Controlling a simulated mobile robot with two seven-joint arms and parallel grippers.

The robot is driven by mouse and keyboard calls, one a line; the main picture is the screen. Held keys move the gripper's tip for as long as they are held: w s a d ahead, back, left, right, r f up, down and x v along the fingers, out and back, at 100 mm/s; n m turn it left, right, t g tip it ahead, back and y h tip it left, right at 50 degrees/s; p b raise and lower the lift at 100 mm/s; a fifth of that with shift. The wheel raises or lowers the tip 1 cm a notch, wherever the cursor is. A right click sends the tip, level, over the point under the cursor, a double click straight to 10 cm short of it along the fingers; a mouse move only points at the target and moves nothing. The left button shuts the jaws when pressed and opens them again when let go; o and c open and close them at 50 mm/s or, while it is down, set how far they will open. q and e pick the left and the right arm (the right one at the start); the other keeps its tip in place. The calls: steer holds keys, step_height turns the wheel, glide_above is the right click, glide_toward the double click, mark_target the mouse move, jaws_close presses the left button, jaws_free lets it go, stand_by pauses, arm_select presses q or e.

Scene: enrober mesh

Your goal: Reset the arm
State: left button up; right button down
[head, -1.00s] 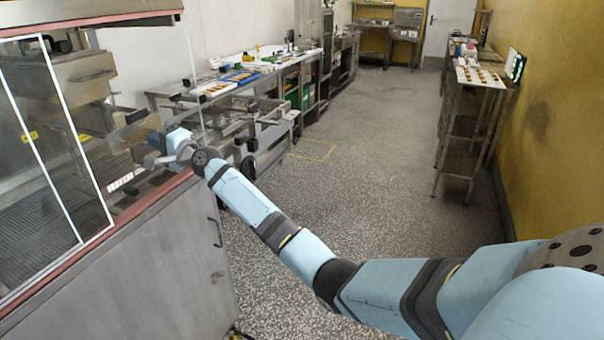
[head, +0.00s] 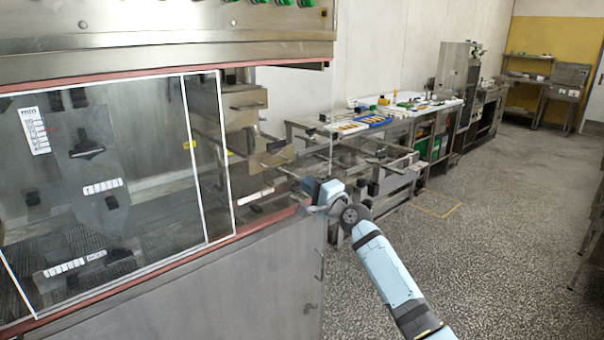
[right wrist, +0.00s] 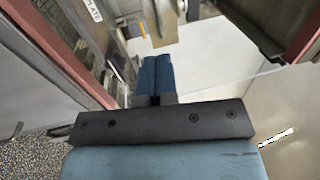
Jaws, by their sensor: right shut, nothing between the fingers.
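My right arm (head: 388,270) reaches from the lower right to the right end of the enrober machine (head: 200,300). My right gripper (head: 309,188) is at the machine's right corner, by the open end beyond the glass. In the right wrist view its two blue fingers (right wrist: 154,74) lie side by side, shut, with nothing between them. The fingertips point into a gap between red-edged metal parts. The small size in the head view hides whether the gripper touches the machine. My left gripper is in neither view.
Clear sliding panels (head: 208,150) with white frames cover the machine's front. A steel table (head: 410,125) with trays and a blue mat (head: 374,122) stands behind the gripper along the wall. The speckled floor (head: 480,240) to the right is free.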

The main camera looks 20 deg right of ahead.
steer(key=s+a+f+n+g+h, duration=0.15)
steer(key=s+f+n, duration=0.25)
steer(key=s+f, duration=0.75)
steer(key=s+a+f+n+g+h, duration=0.1)
steer(key=s+a+f+n+g, duration=0.25)
steer(key=s+f, duration=0.75)
steer(key=s+a+f+n+g+h, duration=0.15)
steer(key=s+f+n, duration=0.35)
steer(key=s+f, duration=0.6)
steer(key=s+a+f+n+g, duration=0.15)
steer(key=s+n, duration=0.25)
steer(key=s, duration=0.9)
arm_select(q)
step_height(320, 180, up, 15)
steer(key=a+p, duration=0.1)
steer(key=p, duration=1.7)
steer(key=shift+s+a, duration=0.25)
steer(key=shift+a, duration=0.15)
arm_select(e)
step_height(320, 180, up, 15)
steer(key=s, duration=0.1)
steer(key=shift+s+d, duration=0.2)
steer(key=shift+d, duration=0.25)
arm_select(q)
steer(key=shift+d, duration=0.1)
arm_select(e)
steer(key=shift+r, duration=0.1)
